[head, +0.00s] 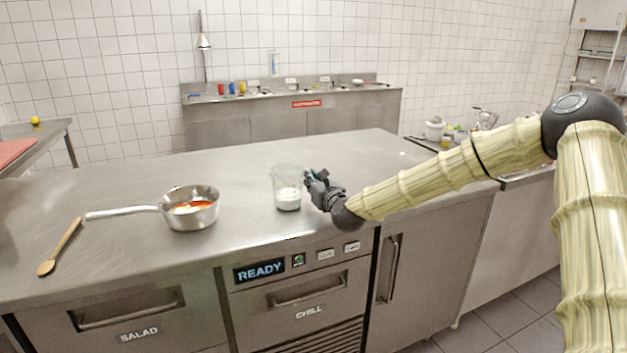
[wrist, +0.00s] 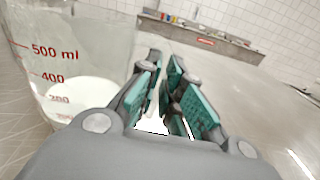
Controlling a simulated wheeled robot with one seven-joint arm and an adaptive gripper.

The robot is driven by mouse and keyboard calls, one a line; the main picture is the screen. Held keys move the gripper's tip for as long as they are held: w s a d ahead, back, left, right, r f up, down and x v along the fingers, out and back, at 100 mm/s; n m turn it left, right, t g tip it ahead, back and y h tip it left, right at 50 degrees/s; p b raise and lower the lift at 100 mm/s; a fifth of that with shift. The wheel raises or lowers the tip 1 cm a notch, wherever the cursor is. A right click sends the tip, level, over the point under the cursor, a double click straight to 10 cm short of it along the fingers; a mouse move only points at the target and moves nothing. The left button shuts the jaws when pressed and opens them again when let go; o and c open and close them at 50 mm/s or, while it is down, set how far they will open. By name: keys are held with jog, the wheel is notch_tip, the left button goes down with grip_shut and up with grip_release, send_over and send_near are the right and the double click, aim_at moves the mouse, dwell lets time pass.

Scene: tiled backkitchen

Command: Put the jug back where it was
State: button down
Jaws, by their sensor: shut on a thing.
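The jug (head: 287,188) is a clear measuring jug with red markings and white contents in its lower part. It is upright at the middle of the steel counter, near the front edge; I cannot tell whether its base touches the steel. My gripper (head: 311,178) reaches in from the right and is shut on the jug's right side, seemingly at the handle. In the wrist view the jug (wrist: 85,60) fills the left side, beside the green-padded fingers (wrist: 165,100). The handle between the pads is hard to make out.
A saucepan (head: 178,214) with red sauce stands left of the jug, its handle pointing left. A wooden spoon (head: 60,247) lies at the far left of the steel counter (head: 130,180). The counter behind and right of the jug is clear. A back sink unit (head: 250,120) holds small items.

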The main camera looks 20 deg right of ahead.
jog(key=shift+f, duration=0.1)
jog(key=c, duration=2)
grip_release()
jog(key=o, duration=0.4)
jog(key=s, duration=1.2)
jog(key=shift+d+b, duration=0.3)
jog(key=shift+b, duration=0.05)
